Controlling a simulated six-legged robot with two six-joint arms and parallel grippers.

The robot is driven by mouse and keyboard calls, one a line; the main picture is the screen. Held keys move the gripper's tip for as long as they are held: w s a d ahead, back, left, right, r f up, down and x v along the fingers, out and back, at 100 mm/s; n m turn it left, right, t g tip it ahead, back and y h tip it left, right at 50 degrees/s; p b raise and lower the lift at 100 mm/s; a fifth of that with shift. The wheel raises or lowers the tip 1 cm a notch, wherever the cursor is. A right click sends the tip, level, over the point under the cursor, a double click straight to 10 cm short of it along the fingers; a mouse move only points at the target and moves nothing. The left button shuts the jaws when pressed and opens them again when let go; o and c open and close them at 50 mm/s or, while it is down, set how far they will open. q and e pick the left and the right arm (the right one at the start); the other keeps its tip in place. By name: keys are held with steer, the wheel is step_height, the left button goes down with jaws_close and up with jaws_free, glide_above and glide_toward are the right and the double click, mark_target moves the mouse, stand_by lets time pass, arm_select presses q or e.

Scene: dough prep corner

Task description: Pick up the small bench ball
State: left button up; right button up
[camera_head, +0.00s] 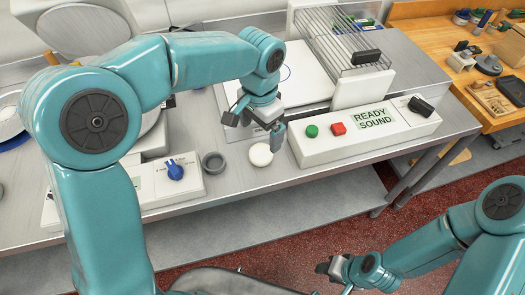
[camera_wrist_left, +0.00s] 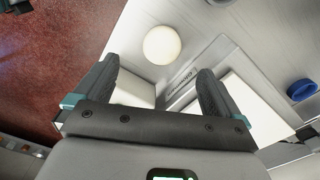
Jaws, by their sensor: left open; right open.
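The small bench ball (camera_head: 261,155) is a pale cream round piece on the metal bench, near its front edge. In the left wrist view the ball (camera_wrist_left: 162,45) shows beyond the fingertips, roughly between their lines. My left gripper (camera_head: 255,120) is open and empty, above and just behind the ball in the head view; its fingers (camera_wrist_left: 155,80) also show in the wrist view. It does not appear to touch the ball. My right gripper (camera_head: 335,270) is open, low in front of the bench and away from the ball.
A grey ring (camera_head: 213,162) stands left of the ball, beside a white panel with a blue knob (camera_head: 175,170). A wire rack (camera_head: 340,40) stands behind.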

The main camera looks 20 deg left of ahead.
mark_target(260, 159)
arm_select(q)
steer(key=f, duration=0.3)
steer(key=shift+w+a+f, duration=0.2)
steer(key=shift+f, duration=0.2)
steer(key=shift+s+d+f, duration=0.2)
steer(key=shift+s+f, duration=0.05)
steer(key=shift+f, duration=0.6)
steer(key=f, duration=0.2)
steer(key=f+p, duration=0.1)
steer(key=f, duration=0.1)
steer(key=shift+w+a, duration=0.25)
steer(key=shift+w, duration=0.05)
steer(key=shift+f, duration=0.25)
steer(key=shift+s+d, duration=0.1)
steer(key=shift+s, duration=0.05)
steer(key=c, duration=1.2)
